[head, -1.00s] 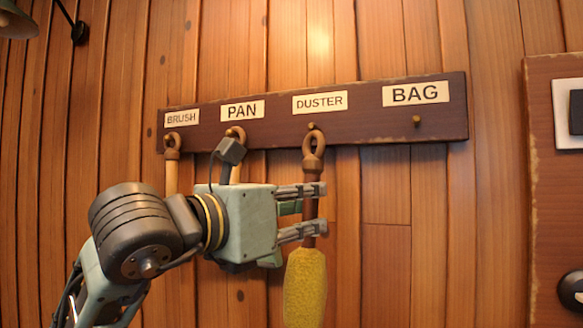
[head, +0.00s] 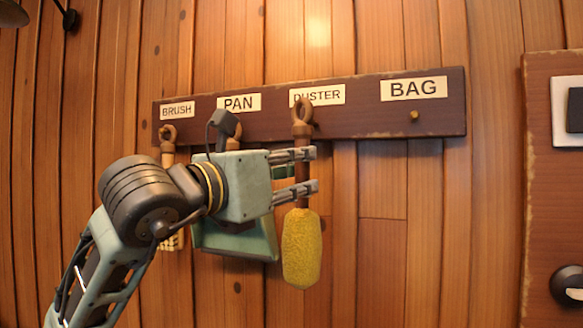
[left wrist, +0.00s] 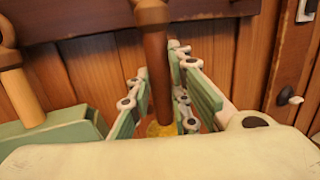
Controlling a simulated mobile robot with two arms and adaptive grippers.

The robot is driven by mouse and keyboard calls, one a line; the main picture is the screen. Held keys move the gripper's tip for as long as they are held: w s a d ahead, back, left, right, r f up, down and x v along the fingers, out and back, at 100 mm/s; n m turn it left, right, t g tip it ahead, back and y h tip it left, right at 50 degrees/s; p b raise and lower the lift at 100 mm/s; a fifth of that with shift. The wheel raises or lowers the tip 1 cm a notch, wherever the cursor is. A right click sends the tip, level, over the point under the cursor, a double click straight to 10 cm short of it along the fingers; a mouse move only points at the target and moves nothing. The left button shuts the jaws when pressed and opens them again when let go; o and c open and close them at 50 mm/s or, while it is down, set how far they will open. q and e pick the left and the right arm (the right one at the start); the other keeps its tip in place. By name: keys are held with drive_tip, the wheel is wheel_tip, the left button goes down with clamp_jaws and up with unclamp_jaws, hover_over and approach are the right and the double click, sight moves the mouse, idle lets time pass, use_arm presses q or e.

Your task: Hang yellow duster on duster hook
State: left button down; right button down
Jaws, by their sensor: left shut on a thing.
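The yellow duster (head: 300,250) hangs upright, fluffy head down, its brown wooden handle ending in a loop (head: 302,110) at the top. My left gripper (head: 309,170) is shut on the handle below the loop. In the left wrist view the handle (left wrist: 155,60) stands between the two fingers (left wrist: 165,100). The loop is in front of the board, overlapping the lower part of the DUSTER label (head: 325,94). The duster hook itself is hidden or merged with the loop, so I cannot tell whether the loop is around it. My right gripper is not in view.
The dark rack board (head: 360,120) is on a plank wall. A brush (head: 168,135) hangs at the left peg. A green dustpan (head: 237,243) hangs behind my left gripper. The BAG peg (head: 414,115) is bare. Another wooden panel (head: 545,200) stands at the right.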

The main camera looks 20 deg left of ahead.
sight(308, 178)
use_arm(q)
drive_tip(key=shift+w+p, duration=0.3)
drive_tip(key=shift+w, duration=0.55)
drive_tip(key=shift+w+f, duration=0.1)
drive_tip(key=shift+w, duration=0.35)
drive_tip(key=shift+w+p, duration=0.6)
drive_tip(key=shift+w, duration=0.4)
drive_tip(key=shift+w+d+f, duration=0.15)
drive_tip(key=shift+w+f, duration=0.25)
drive_tip(key=shift+w, duration=0.1)
drive_tip(key=shift+w+f+b, duration=0.15)
drive_tip(key=shift+b, duration=0.35)
drive_tip(key=shift+w, duration=0.1)
